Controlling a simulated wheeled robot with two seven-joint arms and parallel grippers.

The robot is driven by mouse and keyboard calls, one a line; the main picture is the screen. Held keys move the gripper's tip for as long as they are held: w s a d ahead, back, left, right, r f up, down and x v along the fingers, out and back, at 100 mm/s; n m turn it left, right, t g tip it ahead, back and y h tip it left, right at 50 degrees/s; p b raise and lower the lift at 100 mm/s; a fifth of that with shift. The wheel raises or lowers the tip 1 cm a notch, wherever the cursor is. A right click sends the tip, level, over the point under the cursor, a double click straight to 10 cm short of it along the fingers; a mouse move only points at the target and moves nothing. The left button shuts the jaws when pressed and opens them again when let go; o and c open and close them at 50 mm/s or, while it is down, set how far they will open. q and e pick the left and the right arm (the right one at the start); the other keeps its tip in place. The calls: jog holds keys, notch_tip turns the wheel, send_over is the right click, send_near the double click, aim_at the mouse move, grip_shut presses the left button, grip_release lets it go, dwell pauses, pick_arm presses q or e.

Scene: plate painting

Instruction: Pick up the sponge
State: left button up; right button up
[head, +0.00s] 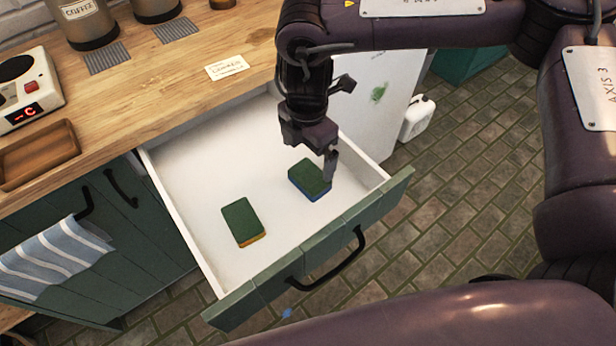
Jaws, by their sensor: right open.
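Two sponges lie in the open white drawer (190,215). One sponge (308,178) has a green top and a blue lower layer and lies toward the right of the drawer. The other sponge (242,221) has a green top and a yellow-orange lower layer and lies nearer the front left. My right gripper (331,166) is open and points down over the drawer, close to the right edge of the blue and green sponge. I cannot tell whether it touches that sponge. My left gripper is not in view.
The drawer's green front (330,250) has a black handle. A wooden counter (140,85) above holds canisters, a scale (25,88), a wooden tray (38,155) and a paper card (227,67). A white jug (418,118) stands on the tiled floor, which is open at right.

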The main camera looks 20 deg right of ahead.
aim_at(310, 176)
jog(key=f, duration=0.6)
jog(key=shift+s+d+f+p, duration=0.2)
jog(key=shift+s+p, duration=0.1)
jog(key=shift+p, duration=0.05)
jog(key=c, duration=0.9)
